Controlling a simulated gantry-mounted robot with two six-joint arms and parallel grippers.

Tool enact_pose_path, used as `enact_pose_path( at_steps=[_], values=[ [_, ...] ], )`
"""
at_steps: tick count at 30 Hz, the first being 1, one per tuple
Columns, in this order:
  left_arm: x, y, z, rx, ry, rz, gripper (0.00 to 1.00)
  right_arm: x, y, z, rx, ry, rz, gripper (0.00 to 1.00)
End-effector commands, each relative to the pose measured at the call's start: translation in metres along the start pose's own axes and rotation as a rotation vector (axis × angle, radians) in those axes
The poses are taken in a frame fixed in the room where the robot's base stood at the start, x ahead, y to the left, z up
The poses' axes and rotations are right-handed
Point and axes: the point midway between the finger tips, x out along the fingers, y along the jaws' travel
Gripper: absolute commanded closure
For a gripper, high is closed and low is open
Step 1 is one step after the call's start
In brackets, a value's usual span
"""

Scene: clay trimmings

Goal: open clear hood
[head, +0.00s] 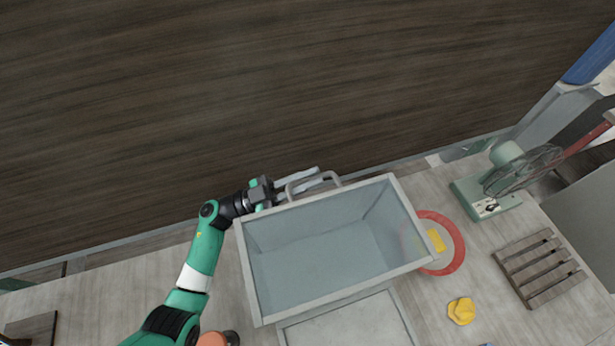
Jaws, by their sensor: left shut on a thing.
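The clear hood (325,255) is a see-through box with a pale grey frame, in the middle of the lower head view. It looks tilted up at an angle, with a pale rectangular base (345,322) showing below its near edge. A grey bar handle (331,174) sits on its far edge. My left gripper (301,183) is at this far edge, its pale fingers shut on the handle. The exact contact is small and partly hidden. My right gripper is not in view.
Right of the hood lie a red ring (461,243) with a yellow piece (436,240) inside it, and a yellow lump (461,311). A green fan (508,168) and a slatted wooden rack (541,268) stand further right. A dark wood-grained surface (250,90) fills the far side.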

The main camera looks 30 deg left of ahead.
Motion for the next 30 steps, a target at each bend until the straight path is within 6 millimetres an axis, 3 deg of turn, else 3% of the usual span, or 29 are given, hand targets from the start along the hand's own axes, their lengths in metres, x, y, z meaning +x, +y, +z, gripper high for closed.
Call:
enact_pose_path(
  at_steps=[21,26,30],
  values=[
    [0.0,0.0,-0.001,0.0,0.0,0.0,1.0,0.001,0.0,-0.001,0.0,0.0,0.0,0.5],
    [0.007,0.009,-0.017,0.035,-0.001,0.016,1.0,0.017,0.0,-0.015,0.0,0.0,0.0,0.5],
    [0.016,0.027,-0.036,0.103,-0.003,0.046,1.0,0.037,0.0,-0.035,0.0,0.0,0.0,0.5]
  ],
)
